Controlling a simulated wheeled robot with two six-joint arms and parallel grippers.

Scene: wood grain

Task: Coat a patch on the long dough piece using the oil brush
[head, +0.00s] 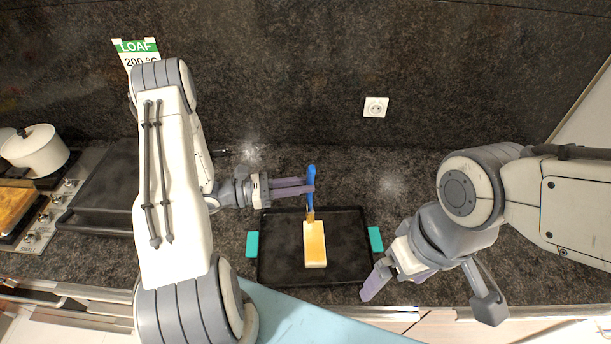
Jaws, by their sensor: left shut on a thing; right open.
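The long dough piece (315,247) lies upright in the picture on a black tray (347,270) with teal handles. Its surface is golden, more orange near the top and paler at the lower end. My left gripper (310,187) is shut on the blue handle of the oil brush (311,173). The brush points down, and its tan head (310,216) is at the dough's top end; I cannot tell whether it touches. My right gripper (391,283) is open and empty, beside the tray's lower right corner.
A stove (62,197) with a white pot (36,149) and a golden-filled pan (13,210) is at the left. A sign reading LOAF 200 °C (138,52) and a socket (376,107) are on the dark back wall. The counter right of the tray is mostly clear.

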